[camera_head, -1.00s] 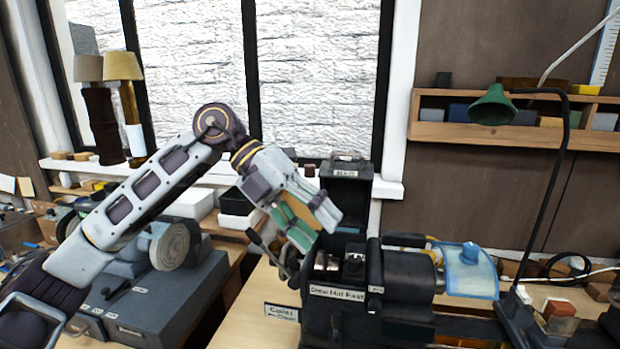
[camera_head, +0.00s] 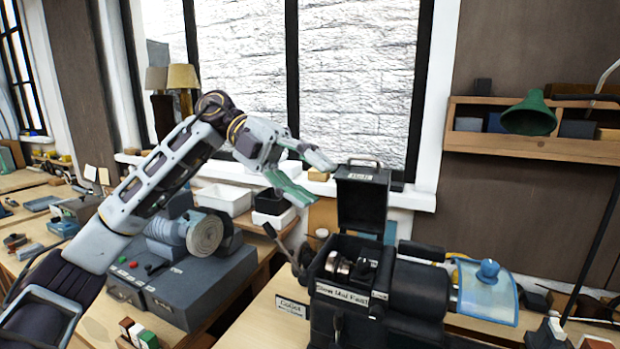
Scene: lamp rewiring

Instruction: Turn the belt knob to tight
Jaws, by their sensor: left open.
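A dark lathe headstock (camera_head: 395,290) stands on the bench at right of centre. Its belt box (camera_head: 322,258) is open, with the black lid (camera_head: 361,200) standing upright behind it. Metal pulley parts (camera_head: 345,266) show inside, above a "Slow Mid Fast" label (camera_head: 342,294). I cannot make out which part is the belt knob or how it is set. A lever (camera_head: 277,238) with a round end sticks up at the headstock's left. My left gripper (camera_head: 320,182) is open and empty, in the air left of the lid and above the lever. My right gripper is out of view.
A clear blue guard (camera_head: 487,296) covers the lathe's right part. A green lamp (camera_head: 530,115) hangs at the upper right. A grey machine (camera_head: 180,285) with a round wheel stands below my left arm. White and black bins (camera_head: 225,199) sit by the window.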

